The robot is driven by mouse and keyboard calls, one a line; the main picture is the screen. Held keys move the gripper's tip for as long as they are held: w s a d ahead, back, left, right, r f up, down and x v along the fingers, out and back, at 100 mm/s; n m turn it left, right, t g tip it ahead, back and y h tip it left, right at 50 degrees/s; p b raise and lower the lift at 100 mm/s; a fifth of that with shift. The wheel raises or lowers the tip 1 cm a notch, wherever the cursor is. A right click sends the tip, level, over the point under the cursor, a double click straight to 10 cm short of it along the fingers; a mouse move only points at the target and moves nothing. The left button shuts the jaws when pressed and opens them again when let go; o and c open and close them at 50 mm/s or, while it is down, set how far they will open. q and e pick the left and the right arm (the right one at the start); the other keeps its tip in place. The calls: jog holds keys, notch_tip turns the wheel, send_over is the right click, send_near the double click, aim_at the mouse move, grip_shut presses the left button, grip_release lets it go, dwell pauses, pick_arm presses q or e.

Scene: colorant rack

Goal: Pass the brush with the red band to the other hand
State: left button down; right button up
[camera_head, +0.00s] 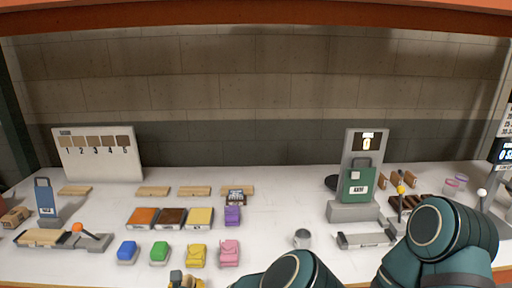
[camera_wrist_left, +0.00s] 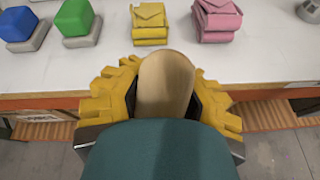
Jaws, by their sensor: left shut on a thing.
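My left gripper (camera_head: 185,281) shows only as a small yellow part at the bottom edge of the head view. In the left wrist view its yellow fingers (camera_wrist_left: 165,78) are shut around a tan, rounded, wood-like piece (camera_wrist_left: 165,85), which stands between them. This looks like part of the brush; no red band shows, so I cannot confirm which brush it is. It is held in front of the table's front edge, and its lower part is hidden by a teal part. My right gripper is not in view.
Blue (camera_head: 127,252), green (camera_head: 159,252), yellow (camera_head: 196,255) and pink (camera_head: 229,252) items line the table's front. Orange, brown and yellow trays (camera_head: 172,217) lie behind. A metal cup (camera_head: 302,238) and a scale-like stand (camera_head: 355,212) are to the right. The white table (camera_head: 285,205) is clear mid-right.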

pick_arm(q)
jog(key=n, duration=0.3)
jog(key=shift+n, duration=0.3)
jog(key=shift+n, duration=0.5)
jog(key=n, duration=0.4)
jog(key=shift+n, duration=0.3)
jog(key=n+b, duration=0.1)
jog(key=n, duration=0.4)
jog(key=shift+a, duration=0.1)
jog(key=shift+n, duration=0.4)
